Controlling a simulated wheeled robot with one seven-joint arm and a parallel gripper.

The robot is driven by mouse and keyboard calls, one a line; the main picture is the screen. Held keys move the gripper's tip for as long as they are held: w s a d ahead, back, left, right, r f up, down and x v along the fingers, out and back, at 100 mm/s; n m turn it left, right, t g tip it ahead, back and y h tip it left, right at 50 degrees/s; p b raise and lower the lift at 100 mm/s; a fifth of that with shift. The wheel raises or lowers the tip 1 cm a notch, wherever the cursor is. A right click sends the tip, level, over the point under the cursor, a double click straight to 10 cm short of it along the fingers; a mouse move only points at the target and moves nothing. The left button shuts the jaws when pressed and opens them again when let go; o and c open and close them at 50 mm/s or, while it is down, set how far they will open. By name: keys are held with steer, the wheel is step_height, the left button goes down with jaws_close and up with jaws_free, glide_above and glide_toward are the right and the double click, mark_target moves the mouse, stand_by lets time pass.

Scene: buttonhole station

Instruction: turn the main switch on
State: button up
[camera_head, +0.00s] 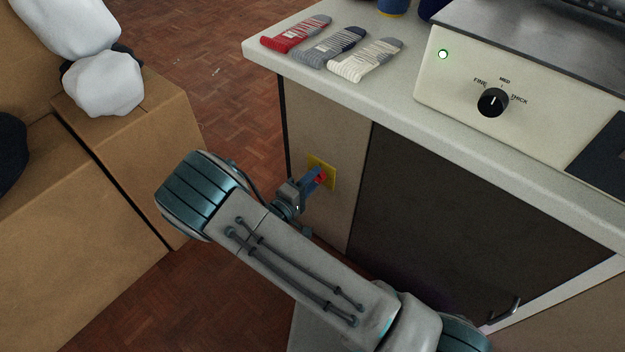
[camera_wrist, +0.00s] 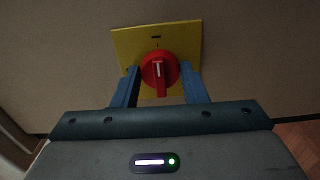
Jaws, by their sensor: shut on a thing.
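The main switch is a red rotary knob (camera_wrist: 158,70) on a yellow plate (camera_wrist: 185,35), fixed to the cabinet's beige side panel. In the wrist view the knob's white line stands roughly upright, below a small mark on the plate. In the head view the red knob (camera_head: 321,178) and yellow plate (camera_head: 328,168) are partly hidden by my gripper (camera_head: 313,180). My gripper's blue fingers (camera_wrist: 160,80) stand on the left and right of the knob in the wrist view, shut on it.
The worktop (camera_head: 400,107) overhangs the switch. On it lie several socks (camera_head: 330,50) and a machine with a black dial (camera_head: 493,102) and a lit lamp (camera_head: 443,54). Cardboard boxes (camera_head: 90,245) stand at left. Wooden floor (camera_head: 200,50) shows between boxes and cabinet.

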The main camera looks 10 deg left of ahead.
steer(key=o, duration=1)
steer(key=shift+a, duration=0.1)
steer(key=p+v, duration=0.3)
steer(key=v, duration=1)
steer(key=shift+s+a, duration=0.2)
steer(key=shift+s, duration=0.15)
